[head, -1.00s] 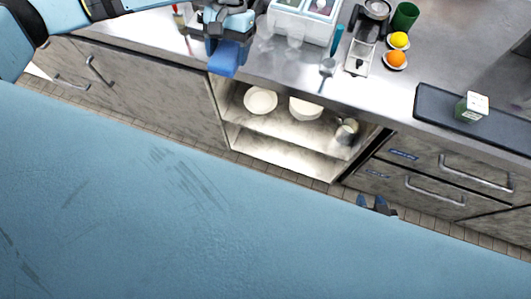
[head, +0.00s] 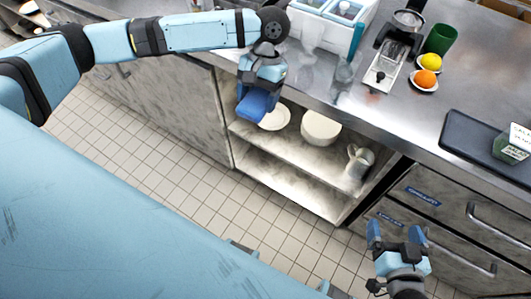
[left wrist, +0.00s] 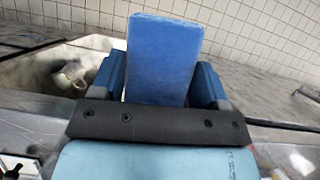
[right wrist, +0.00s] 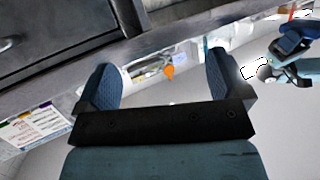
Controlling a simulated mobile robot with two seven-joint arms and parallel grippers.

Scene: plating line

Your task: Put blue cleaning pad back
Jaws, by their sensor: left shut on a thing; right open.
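The blue cleaning pad (left wrist: 163,58) is held between the fingers of my left gripper (left wrist: 165,92), which is shut on it. In the head view the pad (head: 257,104) is at the fingertips of my left gripper (head: 256,92), in front of the open cabinet shelves at their left side. My right gripper (head: 397,236) is open and empty, low in front of the drawers. In the right wrist view the right gripper (right wrist: 163,85) also shows nothing between its fingers.
The open cabinet (head: 290,148) holds a plate (head: 274,118), a white bowl (head: 320,128) and a metal pitcher (head: 357,165). On the counter are a white bin (head: 318,30), a grater (head: 388,66), a lemon, an orange, a green cup (head: 440,39) and a dark tray (head: 470,142).

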